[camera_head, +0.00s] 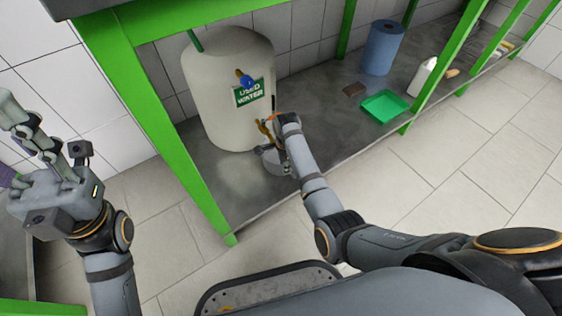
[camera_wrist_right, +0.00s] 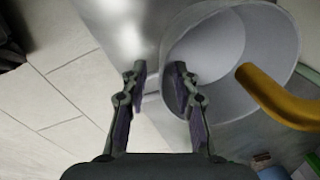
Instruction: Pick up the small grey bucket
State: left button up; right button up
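The small grey bucket (camera_head: 273,162) stands on the grey lower shelf, in front of the large cream tank, partly hidden by my right arm. In the right wrist view its round open top (camera_wrist_right: 225,50) faces the camera. My right gripper (camera_wrist_right: 158,75) is open at the bucket's near rim. One finger overlaps the bucket's inside and the other is outside the wall, with a visible gap between them. A yellow-orange bar (camera_wrist_right: 280,98) crosses the rim on the right. My left gripper (camera_head: 8,138) is open and empty at the far left, away from the bucket.
The tank (camera_head: 228,90) is labelled "USED WATER" and has a blue knob (camera_head: 245,81). A green frame leg (camera_head: 165,125) stands left of the bucket. A green tray (camera_head: 384,106), blue roll (camera_head: 382,47) and white bottle (camera_head: 422,76) are farther right. The tiled floor in front is clear.

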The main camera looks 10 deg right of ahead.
jog(key=f+b, duration=0.5)
jog(key=shift+w+a+f, duration=0.1)
jog(key=shift+w, duration=0.25)
jog(key=shift+r, duration=0.2)
grip_shut()
